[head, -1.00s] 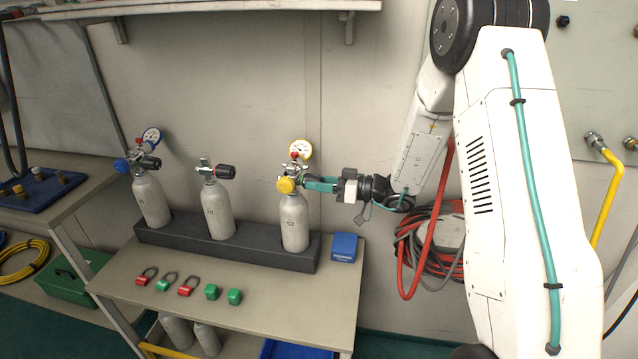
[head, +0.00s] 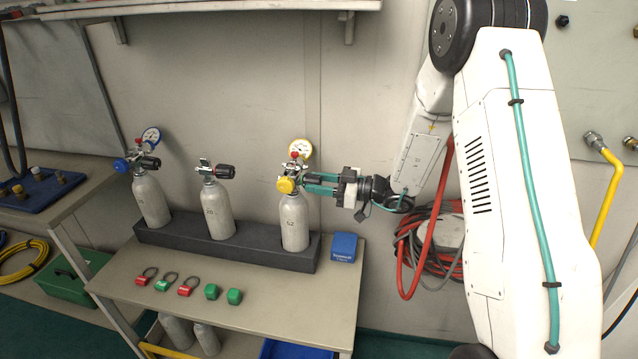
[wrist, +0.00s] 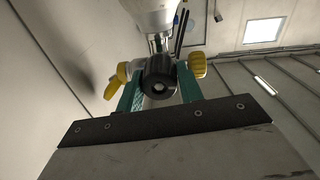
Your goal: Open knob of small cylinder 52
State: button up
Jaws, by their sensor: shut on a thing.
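Small cylinder 52 (head: 294,222) stands upright at the right end of the dark rack, a small number on its front. Its valve carries a yellow round cap (head: 286,185) at the front and a yellow-rimmed gauge (head: 300,149) behind. My gripper (head: 307,184) reaches in from the right, level with the valve. In the wrist view, the black knob (wrist: 158,72) sits between the two teal fingers, which are shut on it. The fingers mostly hide the knob in the head view.
Two more cylinders, a middle one (head: 217,212) and a left one (head: 151,200) with a blue-rimmed gauge, stand in the rack (head: 180,236). A blue box (head: 344,247) sits right of the rack. Padlocks and green blocks (head: 234,297) lie in front. Hoses (head: 428,245) hang at right.

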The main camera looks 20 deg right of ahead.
jog(key=o, duration=1)
jog(key=shift+d, duration=0.1)
jog(key=v, duration=0.7)
jog(key=shift+s+d, duration=0.2)
jog(key=shift+d, duration=0.1)
